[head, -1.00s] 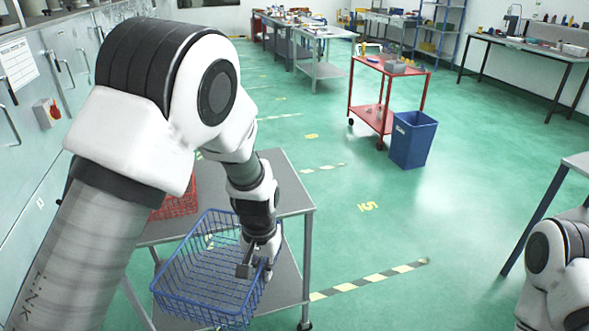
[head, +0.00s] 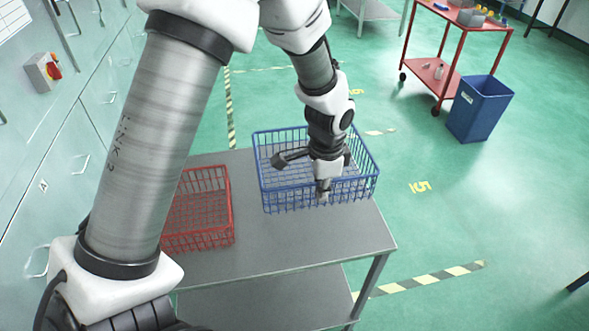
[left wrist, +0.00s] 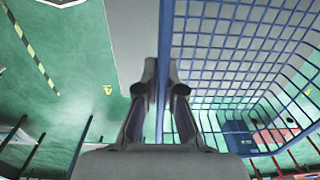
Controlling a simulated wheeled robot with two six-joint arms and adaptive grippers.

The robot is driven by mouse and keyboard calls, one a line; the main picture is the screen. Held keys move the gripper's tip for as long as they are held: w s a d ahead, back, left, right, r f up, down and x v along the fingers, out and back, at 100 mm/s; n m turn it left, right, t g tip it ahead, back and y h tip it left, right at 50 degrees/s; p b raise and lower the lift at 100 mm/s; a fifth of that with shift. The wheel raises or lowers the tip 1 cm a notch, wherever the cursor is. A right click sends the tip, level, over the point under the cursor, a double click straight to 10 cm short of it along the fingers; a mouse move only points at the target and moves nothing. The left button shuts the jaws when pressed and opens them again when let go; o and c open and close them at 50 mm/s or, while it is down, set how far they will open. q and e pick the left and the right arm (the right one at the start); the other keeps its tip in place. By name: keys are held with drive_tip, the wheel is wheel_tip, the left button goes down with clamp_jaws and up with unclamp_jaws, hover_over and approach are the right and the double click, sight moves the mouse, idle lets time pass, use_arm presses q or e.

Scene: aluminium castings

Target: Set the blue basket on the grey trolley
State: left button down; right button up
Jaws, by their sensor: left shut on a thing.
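The blue wire basket (head: 350,192) is over the far right part of the grey trolley's top (head: 300,242). It looks about level, and its far side reaches past the trolley's far edge. I cannot tell whether its bottom touches the top. My left gripper (head: 323,196) is shut on the near side of the basket, pointing down. In the left wrist view the two fingers (left wrist: 160,88) pinch the basket's rim, with its wire mesh (left wrist: 245,50) to the right. My right gripper is out of view.
A red wire basket (head: 230,190) stands on the left of the trolley top, with a gap to the blue one. The trolley's near right top is bare. A red trolley (head: 452,62) and a blue bin (head: 480,110) stand on the floor beyond. Grey cabinets line the left.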

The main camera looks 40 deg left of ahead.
use_arm(q)
drive_tip(key=f, duration=0.4)
drive_tip(key=f+p, duration=0.1)
drive_tip(key=f, duration=0.3)
drive_tip(key=shift+s+d+f, duration=0.15)
drive_tip(key=shift+d+f, duration=0.05)
drive_tip(key=shift+f, duration=0.15)
drive_tip(key=shift+s+d+r, duration=0.1)
drive_tip(key=shift+d, duration=0.2)
drive_tip(key=c, duration=1.3)
unclamp_jaws()
drive_tip(key=shift+a+f, duration=0.15)
drive_tip(key=shift+f, duration=0.05)
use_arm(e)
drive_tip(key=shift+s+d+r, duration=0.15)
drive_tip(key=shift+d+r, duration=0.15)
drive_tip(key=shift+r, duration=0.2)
